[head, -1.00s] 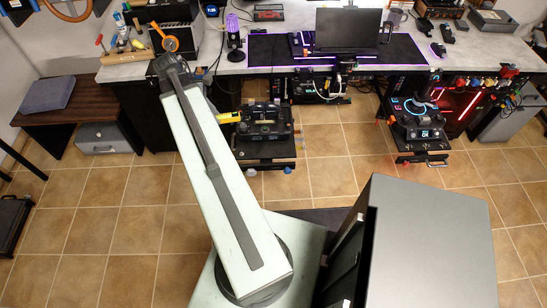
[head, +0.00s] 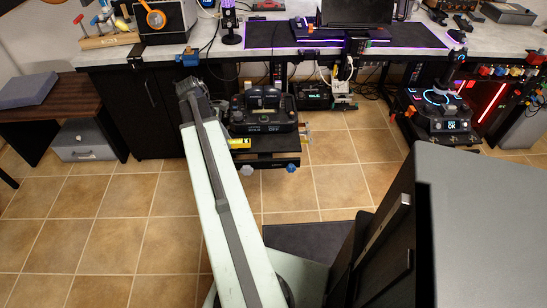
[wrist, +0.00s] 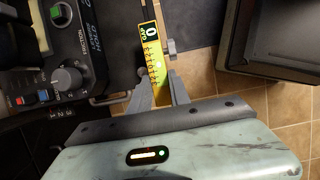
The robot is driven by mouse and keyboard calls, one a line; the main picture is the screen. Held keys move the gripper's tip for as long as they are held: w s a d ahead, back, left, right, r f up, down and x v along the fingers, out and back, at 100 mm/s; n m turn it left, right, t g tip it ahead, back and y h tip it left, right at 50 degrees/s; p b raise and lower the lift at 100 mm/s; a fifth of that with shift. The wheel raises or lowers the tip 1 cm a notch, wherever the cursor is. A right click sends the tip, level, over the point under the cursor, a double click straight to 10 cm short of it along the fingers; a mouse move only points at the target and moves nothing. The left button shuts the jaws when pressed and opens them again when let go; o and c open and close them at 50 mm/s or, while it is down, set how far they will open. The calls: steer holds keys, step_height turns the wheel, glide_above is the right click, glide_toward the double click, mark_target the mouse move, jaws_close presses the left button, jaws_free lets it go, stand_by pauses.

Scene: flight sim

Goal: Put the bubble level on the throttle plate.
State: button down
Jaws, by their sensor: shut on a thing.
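The bubble level is a long yellow bar (wrist: 153,52) with black marks and a green-and-black end, in the wrist view. My gripper (wrist: 156,88) is shut on it, with one finger on each side. In the head view the yellow level (head: 240,143) shows beside the end of my arm, in front of the throttle unit (head: 264,110). The dark throttle plate (head: 277,143) lies below and in front of that unit. I cannot tell whether the level touches the plate. In the wrist view the throttle unit (wrist: 72,50) is to the left of the level.
A second control unit (head: 444,118) with a lit ring is at the right. A large grey cabinet (head: 480,220) stands at the near right. Tiled floor (head: 90,220) is clear at the left.

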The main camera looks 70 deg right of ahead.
steer(key=b, duration=0.2)
glide_above(272, 147)
steer(key=w, duration=0.1)
steer(key=shift+w+a+f, duration=0.1)
steer(key=shift+w+f, duration=0.05)
steer(key=shift+f, duration=0.5)
step_height(272, 147, down, 4)
steer(key=b, duration=0.3)
steer(key=shift+r, duration=0.25)
steer(key=c, duration=1.2)
jaws_free()
steer(key=shift+f, duration=0.15)
steer(key=p+v, duration=1.1)
steer(key=v, duration=0.1)
